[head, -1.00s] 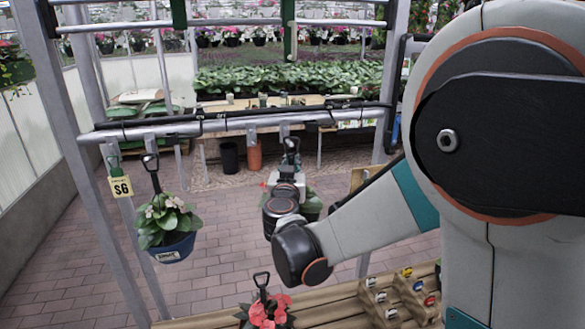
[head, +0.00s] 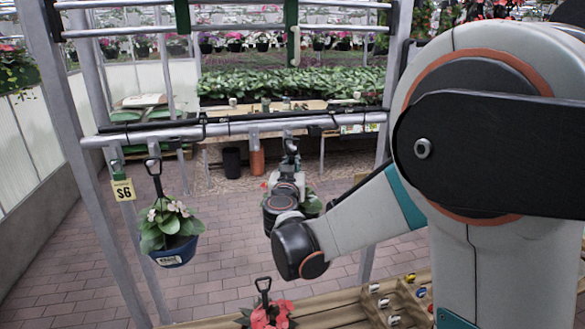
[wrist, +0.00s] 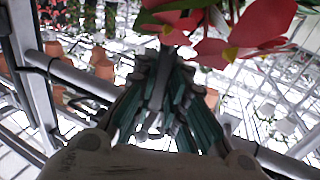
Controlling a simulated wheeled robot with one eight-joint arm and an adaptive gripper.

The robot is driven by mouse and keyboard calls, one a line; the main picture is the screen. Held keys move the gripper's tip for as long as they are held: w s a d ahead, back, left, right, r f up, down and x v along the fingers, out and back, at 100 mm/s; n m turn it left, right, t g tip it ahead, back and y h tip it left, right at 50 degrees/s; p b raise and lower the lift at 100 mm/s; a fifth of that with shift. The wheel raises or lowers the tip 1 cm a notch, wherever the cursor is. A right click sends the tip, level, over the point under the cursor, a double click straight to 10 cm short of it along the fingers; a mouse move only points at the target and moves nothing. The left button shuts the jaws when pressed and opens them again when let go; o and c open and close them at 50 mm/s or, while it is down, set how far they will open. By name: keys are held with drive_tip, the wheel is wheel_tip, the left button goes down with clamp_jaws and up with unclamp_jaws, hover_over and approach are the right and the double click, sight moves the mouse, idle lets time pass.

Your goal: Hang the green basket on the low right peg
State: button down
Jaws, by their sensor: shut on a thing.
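My gripper (head: 290,164) is shut on the black hanger of a planted basket, just below the low rail (head: 225,129). Green leaves (head: 310,203) of that basket show behind my wrist; its pot is mostly hidden, so I cannot tell its colour well. In the wrist view, red flowers (wrist: 255,30) and green leaves show beyond my teal fingers (wrist: 160,95). The hanger's top is close to the low right peg (head: 286,133); I cannot tell whether it touches or is hooked on.
A blue basket with pale flowers (head: 173,248) hangs from the low rail at left, beside a yellow $6 tag (head: 123,190). A red-flowered plant with a black hanger (head: 268,312) is at the wooden bench (head: 345,310) in front. Metal posts (head: 78,140) flank the rail.

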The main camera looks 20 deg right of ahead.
drive_tip(key=shift+w, duration=0.35)
drive_tip(key=shift+w, duration=0.1)
idle(0.4)
drive_tip(key=shift+f+b, duration=0.15)
drive_tip(key=shift+b, duration=0.15)
drive_tip(key=shift+f+b, duration=0.5)
drive_tip(key=shift+f, duration=0.1)
drive_tip(key=c, duration=1.5)
unclamp_jaws()
drive_tip(key=shift+c, duration=0.2)
